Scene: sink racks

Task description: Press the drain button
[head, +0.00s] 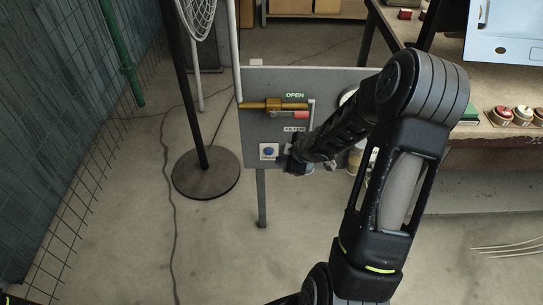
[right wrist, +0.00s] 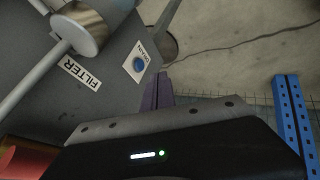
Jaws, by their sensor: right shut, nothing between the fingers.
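The drain button (head: 269,152) is a round blue button on a small white plate, low on the grey panel (head: 262,108). It also shows in the right wrist view (right wrist: 139,64), with a label beside it. My right gripper (head: 293,164) is shut and empty, just right of the button and slightly lower in the head view. In the right wrist view its closed fingers (right wrist: 157,88) end a little below the button plate in the picture. I see a gap there, but cannot tell the depth. My left gripper is not in view.
A brass valve with a red handle (head: 301,115) sits above the button, near the OPEN and FILTER labels. A black pole on a round base (head: 206,174) stands left of the panel. A workbench (head: 507,128) with several red and white buttons is at right. The floor at lower left is mostly clear.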

